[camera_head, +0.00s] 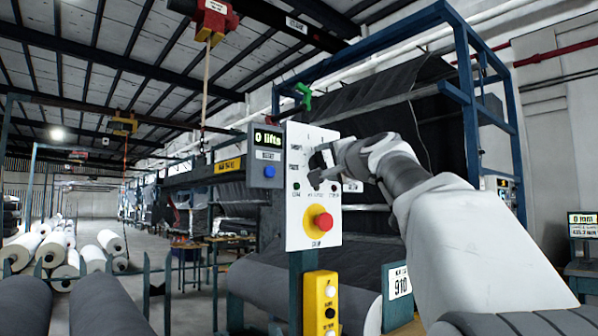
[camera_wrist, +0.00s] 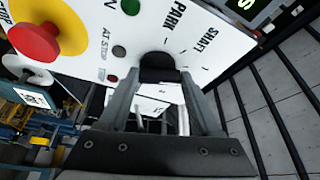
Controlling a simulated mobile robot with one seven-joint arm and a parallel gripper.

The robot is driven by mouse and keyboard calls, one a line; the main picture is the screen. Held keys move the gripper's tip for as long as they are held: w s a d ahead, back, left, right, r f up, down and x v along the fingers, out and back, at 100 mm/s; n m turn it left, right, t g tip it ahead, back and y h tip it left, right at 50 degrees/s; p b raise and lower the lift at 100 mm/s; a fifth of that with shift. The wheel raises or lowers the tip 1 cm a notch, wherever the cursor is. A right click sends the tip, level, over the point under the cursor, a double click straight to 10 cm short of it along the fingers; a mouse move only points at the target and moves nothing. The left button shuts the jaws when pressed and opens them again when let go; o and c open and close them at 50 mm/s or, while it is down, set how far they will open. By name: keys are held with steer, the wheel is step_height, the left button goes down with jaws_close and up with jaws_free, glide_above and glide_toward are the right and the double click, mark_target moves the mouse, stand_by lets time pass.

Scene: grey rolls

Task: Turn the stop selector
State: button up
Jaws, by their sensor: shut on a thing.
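The stop selector is a black knob (camera_wrist: 158,68) on a white control panel (camera_head: 297,232). In the wrist view, words such as PARK and SHAFT and short tick marks lie around it. My gripper (camera_wrist: 160,82) is shut on the knob, with one finger at each side. In the head view my gripper (camera_head: 318,170) reaches the upper half of the panel from the right and covers most of the knob. Which mark the knob points to cannot be told.
A red mushroom button (camera_head: 322,222) on a yellow disc sits low on the panel, close to my gripper. A grey display box (camera_head: 267,155) reading 0 lifts is at the panel's left. A yellow button box (camera_head: 320,303) hangs below. Grey rolls (camera_head: 105,305) lie front left.

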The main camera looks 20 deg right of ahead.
stand_by(0.4)
steer(key=o, duration=1.4)
steer(key=shift+s, duration=0.15)
